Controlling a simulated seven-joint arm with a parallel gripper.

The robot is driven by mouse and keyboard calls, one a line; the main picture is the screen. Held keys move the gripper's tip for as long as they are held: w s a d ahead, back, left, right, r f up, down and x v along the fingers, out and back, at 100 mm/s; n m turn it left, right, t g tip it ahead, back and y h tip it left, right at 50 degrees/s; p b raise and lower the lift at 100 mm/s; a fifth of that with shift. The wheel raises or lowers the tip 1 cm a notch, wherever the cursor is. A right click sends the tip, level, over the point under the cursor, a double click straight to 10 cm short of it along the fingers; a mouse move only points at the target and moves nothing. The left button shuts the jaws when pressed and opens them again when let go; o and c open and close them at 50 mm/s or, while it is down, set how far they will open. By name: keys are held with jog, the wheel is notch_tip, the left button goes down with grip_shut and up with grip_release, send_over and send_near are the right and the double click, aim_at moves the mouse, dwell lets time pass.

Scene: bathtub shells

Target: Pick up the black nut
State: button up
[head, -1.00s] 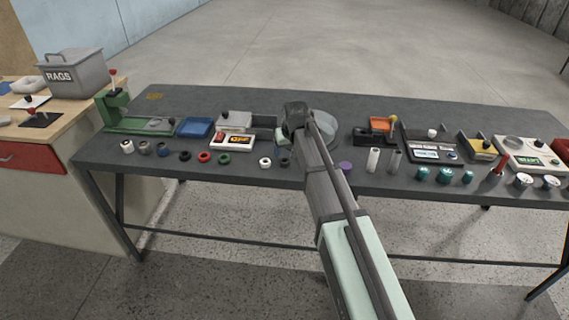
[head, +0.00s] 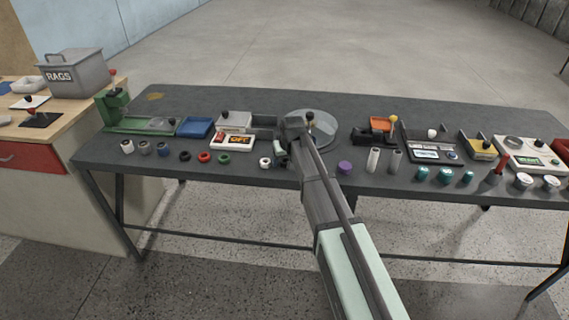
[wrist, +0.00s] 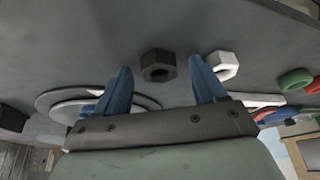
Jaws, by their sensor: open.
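The black nut (wrist: 158,66) is a dark hexagon with a round hole, lying on the grey table in the wrist view. My gripper (wrist: 159,63) is open, its two blue fingers on either side of the nut in that picture. I see no contact, and the height above the nut is unclear. In the head view my gripper (head: 281,152) is low over the table's front part, and it and the arm largely hide the black nut. A white nut (wrist: 223,66) lies close by, just right of the right finger; it also shows in the head view (head: 265,162).
Green (head: 223,159), red (head: 203,157) and black (head: 184,156) rings lie left of the white nut. A round grey disc (head: 325,125) with a black knob stands behind my arm. A purple piece (head: 345,167) and two upright cylinders are to the right. The table's front edge is close.

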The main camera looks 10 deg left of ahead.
jog(key=shift+c, duration=0.4)
jog(key=c, duration=1.1)
jog(key=shift+o, duration=0.2)
jog(key=shift+r, duration=0.1)
